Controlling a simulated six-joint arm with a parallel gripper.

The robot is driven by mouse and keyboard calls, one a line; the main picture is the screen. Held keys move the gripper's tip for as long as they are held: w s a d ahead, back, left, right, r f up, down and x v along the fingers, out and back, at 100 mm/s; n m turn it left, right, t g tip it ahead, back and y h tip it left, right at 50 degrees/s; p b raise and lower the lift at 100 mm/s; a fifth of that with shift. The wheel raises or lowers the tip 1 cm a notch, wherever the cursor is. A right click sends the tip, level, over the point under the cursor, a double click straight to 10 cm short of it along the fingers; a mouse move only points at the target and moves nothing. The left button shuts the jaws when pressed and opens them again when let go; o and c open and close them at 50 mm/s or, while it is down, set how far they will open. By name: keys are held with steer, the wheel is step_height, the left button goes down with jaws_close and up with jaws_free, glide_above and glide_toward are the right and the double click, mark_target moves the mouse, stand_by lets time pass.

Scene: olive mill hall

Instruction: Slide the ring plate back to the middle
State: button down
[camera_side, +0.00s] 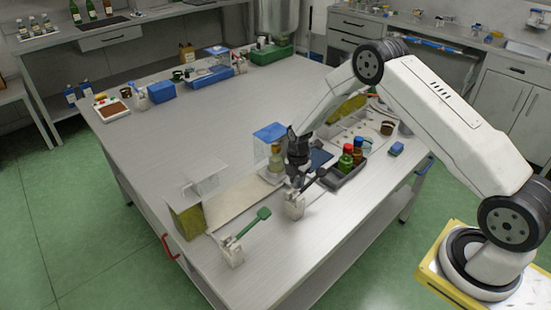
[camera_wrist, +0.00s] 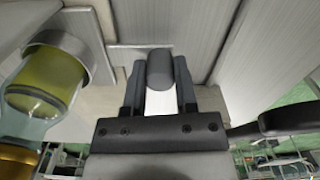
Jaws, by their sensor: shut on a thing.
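In the wrist view my gripper (camera_wrist: 160,88) has its two dark fingers on either side of a dark grey rounded grip (camera_wrist: 160,68), with a white part below it. The fingers are shut on this grip. A light grey ring (camera_wrist: 86,50) shows at the left, around a glass vessel (camera_wrist: 48,85) with yellow-green liquid. Whether the grip and ring are one ring plate is hidden. In the side view my gripper (camera_side: 297,182) is low over the table, just right of the vessel (camera_side: 275,160); the ring plate cannot be made out there.
A white holder (camera_side: 294,207) stands close below my gripper, with a dark handle (camera_wrist: 285,120) beside it. A dark tray of bottles (camera_side: 347,175) is to the right.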

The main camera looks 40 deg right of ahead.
steer(key=shift+a, duration=0.1)
stand_by(0.7)
steer(key=a, duration=1.2)
steer(key=shift+c, duration=2)
jaws_free()
steer(key=shift+d+r, duration=0.1)
steer(key=shift+r, duration=0.05)
step_height(320, 180, up, 8)
steer(key=shift+f, duration=0.2)
